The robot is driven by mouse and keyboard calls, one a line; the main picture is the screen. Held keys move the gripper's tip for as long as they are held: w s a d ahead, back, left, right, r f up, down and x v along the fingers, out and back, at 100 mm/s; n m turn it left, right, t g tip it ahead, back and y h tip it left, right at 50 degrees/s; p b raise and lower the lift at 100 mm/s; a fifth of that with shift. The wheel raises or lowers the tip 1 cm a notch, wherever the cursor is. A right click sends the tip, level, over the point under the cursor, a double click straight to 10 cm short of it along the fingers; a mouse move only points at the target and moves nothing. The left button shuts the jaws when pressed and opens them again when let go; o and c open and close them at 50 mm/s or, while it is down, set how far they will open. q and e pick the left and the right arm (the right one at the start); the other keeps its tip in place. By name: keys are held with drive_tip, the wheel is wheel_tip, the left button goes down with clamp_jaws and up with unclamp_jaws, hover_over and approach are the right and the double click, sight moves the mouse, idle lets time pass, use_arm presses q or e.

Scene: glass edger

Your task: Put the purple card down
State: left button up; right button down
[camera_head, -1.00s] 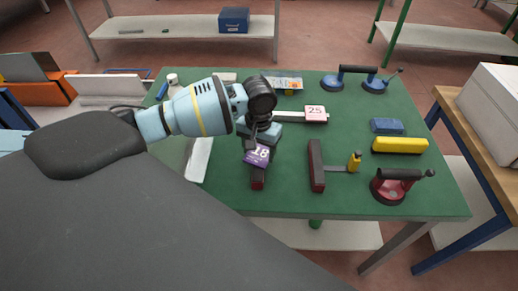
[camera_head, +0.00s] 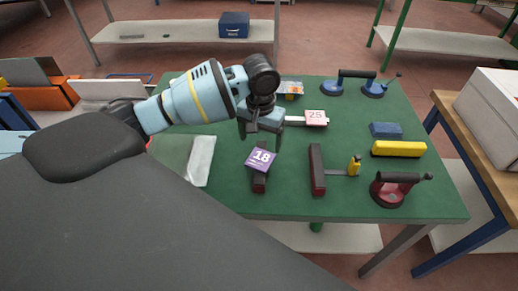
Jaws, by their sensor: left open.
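The purple card (camera_head: 261,160), marked 18, lies on top of a dark red block (camera_head: 259,184) on the green table (camera_head: 225,200). It looks slightly tilted. My left gripper (camera_head: 261,134) is open and empty, a little behind and above the card. A small gap shows between the fingers and the card. My right gripper is not in view.
A pink card (camera_head: 315,117) marked 25 lies behind, to the right. A second dark red block (camera_head: 317,170), a yellow bar (camera_head: 398,148), a blue block (camera_head: 386,129) and a red suction lifter (camera_head: 394,188) stand right. A pale clear sheet (camera_head: 200,160) lies left.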

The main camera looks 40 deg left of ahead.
use_arm(q)
wheel_tip(320, 180, up, 5)
drive_tip(key=shift+r, duration=0.2)
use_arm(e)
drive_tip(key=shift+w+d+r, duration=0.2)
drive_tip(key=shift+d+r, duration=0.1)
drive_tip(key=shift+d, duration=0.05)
use_arm(q)
drive_tip(key=shift+f, duration=0.1)
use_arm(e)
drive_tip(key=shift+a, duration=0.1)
